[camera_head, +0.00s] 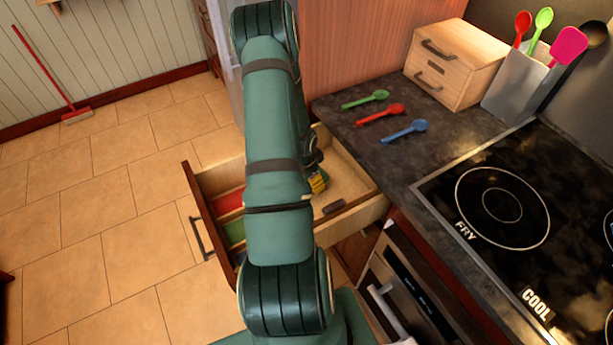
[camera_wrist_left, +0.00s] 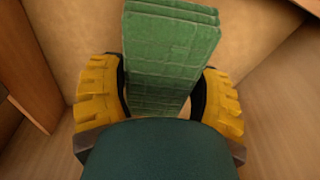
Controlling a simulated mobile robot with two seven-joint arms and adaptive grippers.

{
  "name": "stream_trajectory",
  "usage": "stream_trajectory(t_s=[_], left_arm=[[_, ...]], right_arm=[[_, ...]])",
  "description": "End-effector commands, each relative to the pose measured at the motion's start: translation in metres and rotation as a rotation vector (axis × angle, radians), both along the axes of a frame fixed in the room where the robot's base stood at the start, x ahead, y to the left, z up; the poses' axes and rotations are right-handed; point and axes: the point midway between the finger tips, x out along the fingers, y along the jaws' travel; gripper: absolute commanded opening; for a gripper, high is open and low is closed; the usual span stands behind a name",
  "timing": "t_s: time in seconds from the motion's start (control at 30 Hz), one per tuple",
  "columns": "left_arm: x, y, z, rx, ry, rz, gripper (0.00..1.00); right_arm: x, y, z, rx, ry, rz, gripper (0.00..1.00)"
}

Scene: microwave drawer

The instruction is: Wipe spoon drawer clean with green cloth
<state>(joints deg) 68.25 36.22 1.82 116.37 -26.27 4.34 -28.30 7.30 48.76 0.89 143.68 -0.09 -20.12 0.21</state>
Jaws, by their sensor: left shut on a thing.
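The spoon drawer (camera_head: 208,213) is pulled open below the counter, with red, green and blue sections at its left end and a bare wooden part at its right. My left arm crosses over it and hides its middle. My left gripper (camera_head: 317,184) is low in the bare part; only some of its yellow finger shows. In the left wrist view, my left gripper (camera_wrist_left: 160,105) is shut on the folded green cloth (camera_wrist_left: 170,50), over the light wooden drawer bottom (camera_wrist_left: 262,35). I cannot tell whether the cloth touches the bottom. My right gripper is not in view.
A green spoon (camera_head: 365,99), a red spoon (camera_head: 380,114) and a blue spoon (camera_head: 404,131) lie on the dark counter (camera_head: 345,125). A small wooden box (camera_head: 455,62), a utensil holder (camera_head: 515,85) and a stove top (camera_head: 500,210) are at right.

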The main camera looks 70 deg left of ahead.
Motion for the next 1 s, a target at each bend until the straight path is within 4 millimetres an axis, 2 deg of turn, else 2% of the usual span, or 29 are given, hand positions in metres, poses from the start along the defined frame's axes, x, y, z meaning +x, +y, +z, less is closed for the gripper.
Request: stream_trajectory(t_s=[0.2, 0.73, 1.0], left_arm=[[0.000, -0.001, 0.001, 0.001, -0.001, 0.000, 0.34], [0.000, -0.001, 0.063, 0.002, 0.000, 0.000, 0.34], [0.000, -0.001, 0.092, 0.001, -0.001, 0.000, 0.34]], right_arm=[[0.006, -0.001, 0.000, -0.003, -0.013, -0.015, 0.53], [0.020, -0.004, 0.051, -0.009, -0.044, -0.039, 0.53], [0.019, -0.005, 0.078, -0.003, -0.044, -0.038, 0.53]])
